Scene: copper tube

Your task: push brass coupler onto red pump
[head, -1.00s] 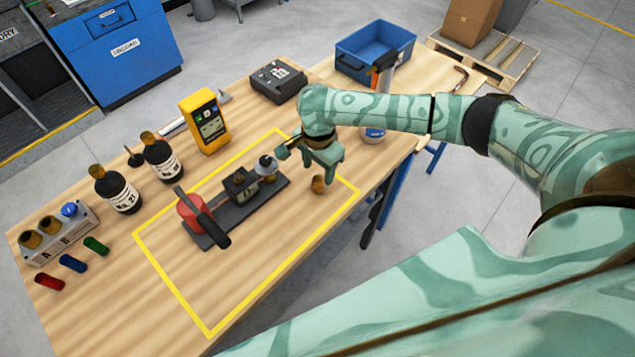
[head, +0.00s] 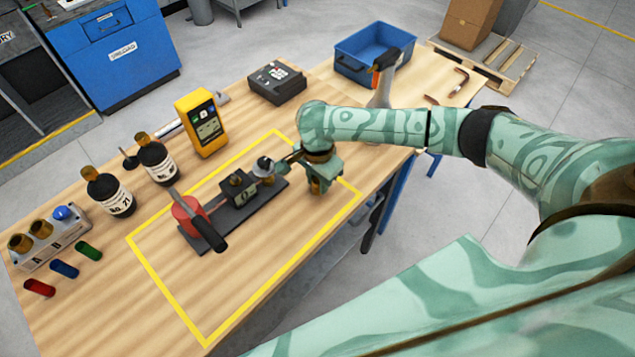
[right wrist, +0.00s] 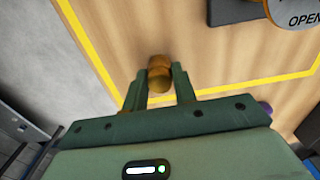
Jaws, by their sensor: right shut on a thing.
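The brass coupler (right wrist: 159,72) is a small golden-brown piece between the fingertips of my right gripper (right wrist: 160,88) in the right wrist view. In the head view the right gripper (head: 317,187) points down inside the yellow outline, just right of the pump base, and is shut on the coupler, which it mostly hides there. I cannot tell whether the coupler still touches the table. The red pump (head: 186,210) is a round red body with a dark lever, at the left end of a black base plate (head: 262,203). My left gripper is not in view.
A dark block (head: 237,187) and a silver-grey fitting (head: 264,168) stand on the base plate, close to my right gripper. Two dark bottles (head: 107,190), a yellow meter (head: 200,122) and a blue bin (head: 372,50) stand farther back. The front of the yellow outline is clear.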

